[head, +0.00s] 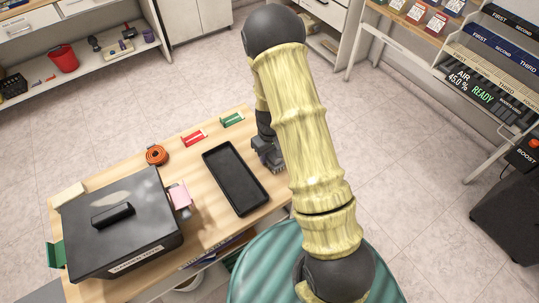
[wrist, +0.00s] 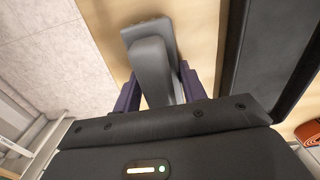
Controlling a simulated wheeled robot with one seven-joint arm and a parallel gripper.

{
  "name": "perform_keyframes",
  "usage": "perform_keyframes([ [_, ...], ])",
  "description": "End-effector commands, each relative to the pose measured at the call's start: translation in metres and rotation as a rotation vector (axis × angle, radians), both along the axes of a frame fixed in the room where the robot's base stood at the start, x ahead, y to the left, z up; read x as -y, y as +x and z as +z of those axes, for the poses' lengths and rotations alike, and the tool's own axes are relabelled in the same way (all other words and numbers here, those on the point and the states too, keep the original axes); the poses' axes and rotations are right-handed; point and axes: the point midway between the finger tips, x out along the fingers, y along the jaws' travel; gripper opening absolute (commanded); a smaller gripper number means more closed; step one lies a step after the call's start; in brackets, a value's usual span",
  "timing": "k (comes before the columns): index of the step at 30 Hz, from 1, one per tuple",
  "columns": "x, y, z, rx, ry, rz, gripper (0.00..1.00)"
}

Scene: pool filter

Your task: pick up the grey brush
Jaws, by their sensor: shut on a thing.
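The grey brush (wrist: 150,45) is between the two dark purple fingers of my gripper (wrist: 160,88) in the wrist view. The fingers are shut on its grey raised part, and its flatter, wider end extends past them. In the head view my gripper (head: 263,146) points down at the right side of the wooden table, and a little of the grey brush (head: 273,161) shows below it. The brush is over or on the tabletop; I cannot tell whether it touches the wood. My arm hides part of this area.
A black tray (head: 237,180) lies just left of the brush. A green ribbed surface (head: 270,265) is in front.

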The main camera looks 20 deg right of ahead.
Motion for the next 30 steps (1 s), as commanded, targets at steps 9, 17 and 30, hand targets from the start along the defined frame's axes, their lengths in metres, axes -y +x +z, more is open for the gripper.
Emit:
perform_keyframes([
  [9,0.000,0.001,0.006,0.001,0.000,0.001,0.18],
  [17,0.000,0.001,0.042,0.005,0.000,0.002,0.18],
  [30,0.000,0.000,0.100,0.000,0.000,0.000,0.18],
])
